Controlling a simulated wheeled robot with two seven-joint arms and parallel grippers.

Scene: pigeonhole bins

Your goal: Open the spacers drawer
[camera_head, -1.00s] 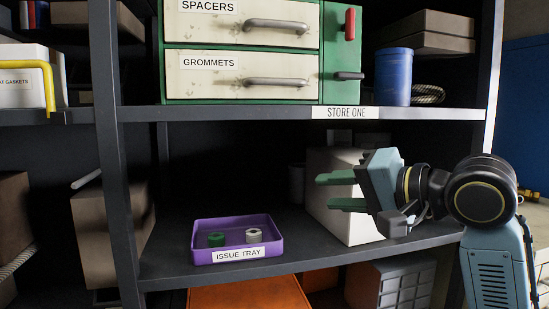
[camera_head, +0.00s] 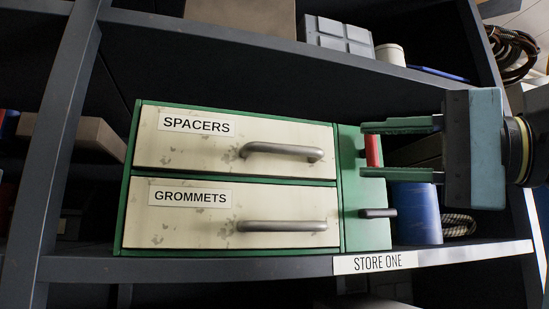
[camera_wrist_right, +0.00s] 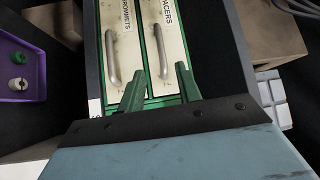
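The spacers drawer (camera_head: 190,146) is the upper cream drawer of a green cabinet (camera_head: 352,215) and is closed. Its grey bar handle (camera_head: 282,150) shows in the head view. The drawer also shows in the right wrist view (camera_wrist_right: 171,45). A red lever (camera_head: 373,150) stands upright on the green side panel beside this drawer. My right gripper (camera_head: 368,150) is open, and the red lever appears between its fingers in the head view. I cannot tell whether they touch it. In the right wrist view the open fingers (camera_wrist_right: 158,85) point toward the cabinet and the lever is hidden. My left gripper is not in view.
The closed grommets drawer (camera_head: 180,225) is below, with a black lever (camera_head: 378,213) lying horizontal beside it. A blue cylinder (camera_head: 417,212) and a coil of rope (camera_head: 459,225) stand right of the cabinet. A purple tray (camera_wrist_right: 38,72) shows in the wrist view.

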